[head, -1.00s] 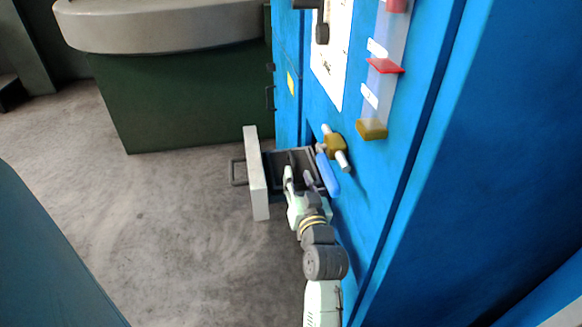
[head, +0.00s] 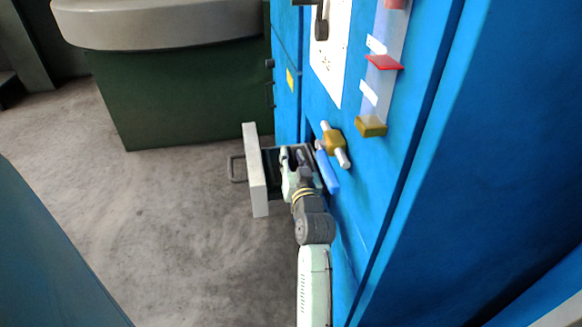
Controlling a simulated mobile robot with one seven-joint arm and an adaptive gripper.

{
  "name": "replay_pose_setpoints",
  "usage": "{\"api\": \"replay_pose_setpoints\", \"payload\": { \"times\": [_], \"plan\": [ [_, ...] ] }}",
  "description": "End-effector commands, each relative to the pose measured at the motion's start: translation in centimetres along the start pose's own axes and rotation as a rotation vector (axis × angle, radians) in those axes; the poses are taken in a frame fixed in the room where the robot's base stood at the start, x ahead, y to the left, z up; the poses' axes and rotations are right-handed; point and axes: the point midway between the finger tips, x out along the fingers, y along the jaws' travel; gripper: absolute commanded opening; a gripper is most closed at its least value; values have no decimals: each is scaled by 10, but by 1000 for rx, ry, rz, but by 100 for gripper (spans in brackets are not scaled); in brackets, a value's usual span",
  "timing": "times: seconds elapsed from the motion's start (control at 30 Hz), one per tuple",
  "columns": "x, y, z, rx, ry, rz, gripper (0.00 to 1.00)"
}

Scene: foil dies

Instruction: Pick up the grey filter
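An open drawer with a pale front panel (head: 255,170) sticks out of the blue cabinet, and its inside is dark. I cannot pick out the grey filter; it may be hidden in the drawer's shadow or behind my gripper. My gripper (head: 292,155) is over the drawer, with its fingers pointing away from the camera into the drawer area. The two fingertips stand apart, with a dark gap between them. I see nothing clearly held.
The blue cabinet (head: 420,190) rises close on the right. A yellow valve with white ends (head: 334,143) and a blue handle (head: 327,171) stick out beside my gripper. A green counter (head: 190,100) stands at the back. The floor (head: 190,220) to the left is clear.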

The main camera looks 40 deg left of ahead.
Motion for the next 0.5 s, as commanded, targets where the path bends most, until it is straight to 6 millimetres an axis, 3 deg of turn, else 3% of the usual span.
{"api": "replay_pose_setpoints", "payload": {
  "times": [0.33, 0.5],
  "plan": [
    [0, 0, 0, 0, 0, 0, 1],
    [0, 0, 0, 0, -1, 0, 0]
  ]
}}
